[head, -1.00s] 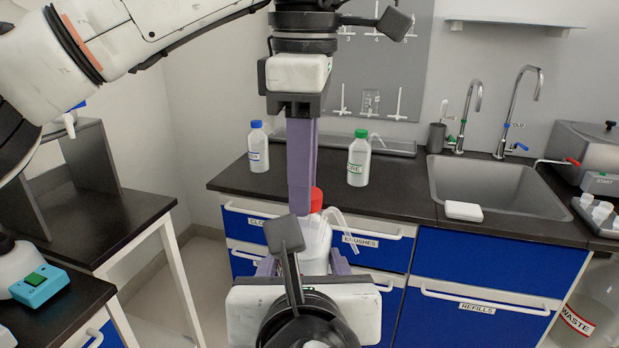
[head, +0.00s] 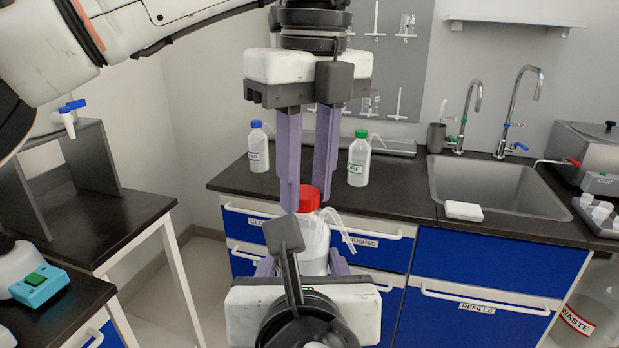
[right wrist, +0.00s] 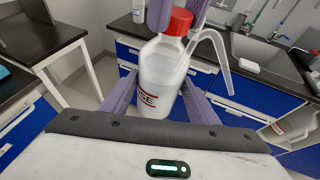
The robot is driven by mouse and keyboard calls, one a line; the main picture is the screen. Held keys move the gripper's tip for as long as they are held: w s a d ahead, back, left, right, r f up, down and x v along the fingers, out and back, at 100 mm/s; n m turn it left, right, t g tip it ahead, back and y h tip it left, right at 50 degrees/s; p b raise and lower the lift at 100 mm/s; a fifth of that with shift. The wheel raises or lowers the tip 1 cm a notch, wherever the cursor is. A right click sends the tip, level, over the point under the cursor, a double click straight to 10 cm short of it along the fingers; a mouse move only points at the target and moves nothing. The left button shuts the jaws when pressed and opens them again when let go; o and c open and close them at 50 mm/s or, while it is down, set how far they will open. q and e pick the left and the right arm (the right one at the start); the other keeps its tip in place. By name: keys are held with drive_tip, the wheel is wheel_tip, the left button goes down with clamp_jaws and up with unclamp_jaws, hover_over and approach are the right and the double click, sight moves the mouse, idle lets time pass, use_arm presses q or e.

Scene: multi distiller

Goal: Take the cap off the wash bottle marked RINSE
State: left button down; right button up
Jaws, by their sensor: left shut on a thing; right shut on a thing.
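The wash bottle (head: 316,250) is white and translucent, with a red cap (head: 308,198) and a bent clear spout. In the right wrist view the bottle (right wrist: 160,75) shows a red-bordered label whose visible letters end in "SE"; the rest is hidden. My right gripper (head: 303,264) is shut on the bottle's body and holds it upright in front of the counter. My left gripper (head: 307,195) points down from above, its two purple fingers on either side of the red cap and shut on it. The cap sits on the bottle's neck.
A blue-capped bottle (head: 258,148) and a green-capped bottle (head: 359,160) stand on the dark counter (head: 415,192) behind. A sink (head: 490,185) is at the right. A side table (head: 100,215) with a grey stand is at the left.

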use_arm(q)
drive_tip(key=n, duration=0.4)
drive_tip(key=shift+s+d+n, duration=0.1)
drive_tip(key=shift+d+n, duration=0.1)
drive_tip(key=shift+n, duration=0.1)
drive_tip(key=n, duration=0.3)
drive_tip(key=shift+d, duration=0.1)
drive_tip(key=c, duration=1.4)
unclamp_jaws()
